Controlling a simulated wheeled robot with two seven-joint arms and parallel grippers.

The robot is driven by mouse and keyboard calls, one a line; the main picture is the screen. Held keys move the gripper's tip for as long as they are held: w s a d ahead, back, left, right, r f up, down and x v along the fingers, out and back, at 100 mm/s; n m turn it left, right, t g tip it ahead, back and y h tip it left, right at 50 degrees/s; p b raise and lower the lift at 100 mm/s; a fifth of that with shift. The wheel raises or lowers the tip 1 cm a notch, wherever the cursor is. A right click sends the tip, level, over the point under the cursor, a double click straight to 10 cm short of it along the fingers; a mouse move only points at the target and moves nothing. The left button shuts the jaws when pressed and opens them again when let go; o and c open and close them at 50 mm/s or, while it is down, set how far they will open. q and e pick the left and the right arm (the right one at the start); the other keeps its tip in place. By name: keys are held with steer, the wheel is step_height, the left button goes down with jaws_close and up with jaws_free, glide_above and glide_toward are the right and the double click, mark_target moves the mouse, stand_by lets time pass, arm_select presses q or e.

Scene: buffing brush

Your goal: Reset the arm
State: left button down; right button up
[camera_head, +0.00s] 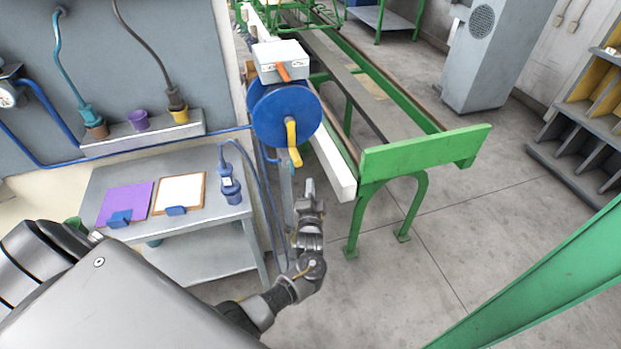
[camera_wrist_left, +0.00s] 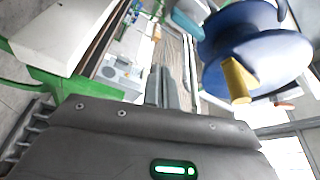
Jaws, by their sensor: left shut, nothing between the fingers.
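My left arm reaches in from the lower left in the head view, and my left gripper (camera_head: 308,190) points up and away, in front of the blue reel. The gripper is shut and empty; its fingers (camera_wrist_left: 161,88) lie together in the left wrist view. The blue reel (camera_head: 284,112) with a yellow handle (camera_head: 293,143) is just beyond and above the gripper. In the left wrist view the reel (camera_wrist_left: 255,50) is to the right of the fingers, apart from them. My right gripper is not in view.
A grey table (camera_head: 205,209) on the left bears a purple sheet (camera_head: 126,203), a framed white sheet (camera_head: 180,193) and a blue tool (camera_head: 229,178). A green-framed bench (camera_head: 426,150) stands right of the gripper. A grey cabinet (camera_head: 499,50) stands behind. Floor at the centre right is clear.

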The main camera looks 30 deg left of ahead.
arm_select(q)
steer(key=v, duration=0.3)
steer(key=shift+s+r, duration=0.2)
steer(key=shift+s, duration=0.2)
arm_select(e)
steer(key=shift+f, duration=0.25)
